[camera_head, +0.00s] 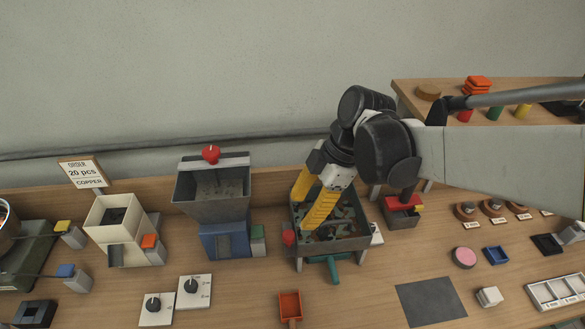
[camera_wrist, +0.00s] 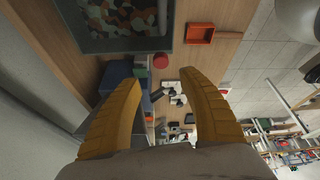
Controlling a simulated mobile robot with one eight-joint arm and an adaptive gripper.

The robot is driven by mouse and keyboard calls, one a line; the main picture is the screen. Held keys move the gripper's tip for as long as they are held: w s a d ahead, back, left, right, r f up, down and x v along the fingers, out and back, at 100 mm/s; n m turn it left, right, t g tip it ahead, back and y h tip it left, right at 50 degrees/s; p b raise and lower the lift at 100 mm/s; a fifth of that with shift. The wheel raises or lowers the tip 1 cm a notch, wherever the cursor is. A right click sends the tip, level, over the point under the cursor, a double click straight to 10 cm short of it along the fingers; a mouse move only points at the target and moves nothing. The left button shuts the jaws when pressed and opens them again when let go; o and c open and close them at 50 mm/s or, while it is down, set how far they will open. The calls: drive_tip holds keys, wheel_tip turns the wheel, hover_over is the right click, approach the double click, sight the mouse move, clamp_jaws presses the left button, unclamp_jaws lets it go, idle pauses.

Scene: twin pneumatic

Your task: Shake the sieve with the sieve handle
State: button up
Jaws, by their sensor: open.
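The sieve (camera_head: 340,245) is a dark, open square tray holding green and brown pieces, right of centre on the bench. In the wrist view it fills the upper left, with its rim (camera_wrist: 125,46) showing. A teal bar (camera_head: 334,270) sticks out at its front; it looks like the sieve handle, but I cannot be sure. A red knob (camera_head: 288,238) is at the sieve's left side; a red cylinder (camera_wrist: 160,61) shows beside it in the wrist view. My gripper (camera_head: 301,213) is open, its yellow fingers over the sieve's left part. Nothing is between the fingers (camera_wrist: 158,82).
A grey hopper (camera_head: 212,205) with a red knob stands left of the sieve, then a cream bin (camera_head: 115,235). A red tray (camera_head: 290,306) lies in front. A red-topped box (camera_head: 402,212) stands right of the sieve. The grey mat (camera_head: 430,301) is clear.

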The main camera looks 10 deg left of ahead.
sight(289, 235)
drive_tip(key=b+x, duration=0.3)
drive_tip(key=x, duration=0.7)
drive_tip(key=shift+s+d, duration=0.1)
drive_tip(key=shift+d, duration=0.05)
drive_tip(key=shift+c, duration=0.4)
clamp_jaws()
drive_tip(key=shift+s, duration=0.1)
